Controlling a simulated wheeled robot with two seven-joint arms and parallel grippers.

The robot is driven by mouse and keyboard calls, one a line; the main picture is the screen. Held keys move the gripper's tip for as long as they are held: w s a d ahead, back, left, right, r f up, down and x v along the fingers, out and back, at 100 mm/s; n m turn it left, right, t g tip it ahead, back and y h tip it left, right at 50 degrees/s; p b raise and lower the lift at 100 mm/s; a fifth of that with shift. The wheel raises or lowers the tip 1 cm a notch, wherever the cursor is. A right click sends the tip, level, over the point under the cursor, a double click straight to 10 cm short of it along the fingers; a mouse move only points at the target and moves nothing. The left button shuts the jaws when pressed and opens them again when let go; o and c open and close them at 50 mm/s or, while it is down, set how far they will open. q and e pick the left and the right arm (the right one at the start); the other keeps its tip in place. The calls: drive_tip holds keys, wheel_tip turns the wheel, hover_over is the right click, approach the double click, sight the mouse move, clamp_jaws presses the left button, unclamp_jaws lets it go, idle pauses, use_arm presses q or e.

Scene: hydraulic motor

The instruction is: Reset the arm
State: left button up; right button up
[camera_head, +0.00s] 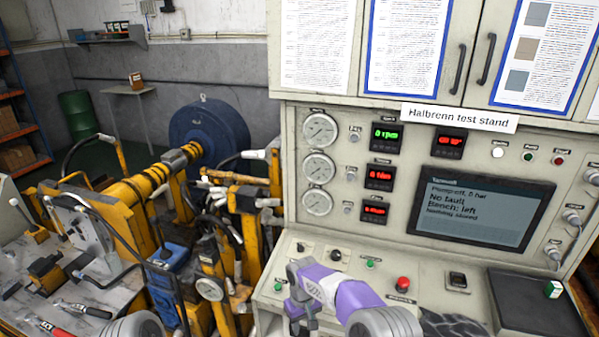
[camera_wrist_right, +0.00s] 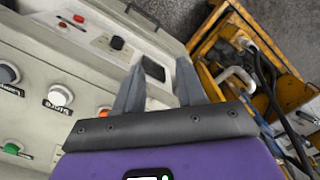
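My right arm (camera_head: 352,297), purple and grey, reaches in from the bottom over the sloped control desk of the test stand. Its gripper (camera_head: 299,318) points down near the desk's left front part. In the right wrist view the two grey fingers of this gripper (camera_wrist_right: 158,82) stand apart with nothing between them. The control desk (camera_wrist_right: 85,55) lies beyond the fingers in that view. A rounded grey part of my left arm (camera_head: 136,328) shows at the bottom left of the head view. My left gripper is not in view.
The desk holds a red button (camera_head: 403,283), a black switch (camera_head: 458,281) and several knobs. A screen (camera_head: 482,209) reads "No fault" and "Bench: left". A small green-and-white box (camera_head: 553,289) sits at right. Yellow machinery (camera_head: 130,205) and a workbench (camera_head: 60,290) crowd the left.

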drive_tip(key=s+d+f+m+y+b, duration=0.1)
drive_tip(key=s+d+f+b, duration=0.1)
drive_tip(key=s+f, duration=0.55)
drive_tip(key=s+d+f+m+y+b, duration=0.2)
drive_tip(key=s+f+b, duration=0.15)
drive_tip(key=f, duration=0.75)
drive_tip(key=s+d+f+m+b, duration=0.2)
drive_tip(key=s+f, duration=0.1)
drive_tip(key=s, duration=0.6)
drive_tip(key=s+d+f+m+t+y+b, duration=0.1)
drive_tip(key=s+d+f+m+b, duration=0.1)
drive_tip(key=s, duration=0.8)
wheel_tip(320, 180, down, 3)
drive_tip(key=shift+s+d+r+m, duration=0.2)
drive_tip(key=shift+d+m, duration=0.15)
drive_tip(key=shift+m, duration=0.15)
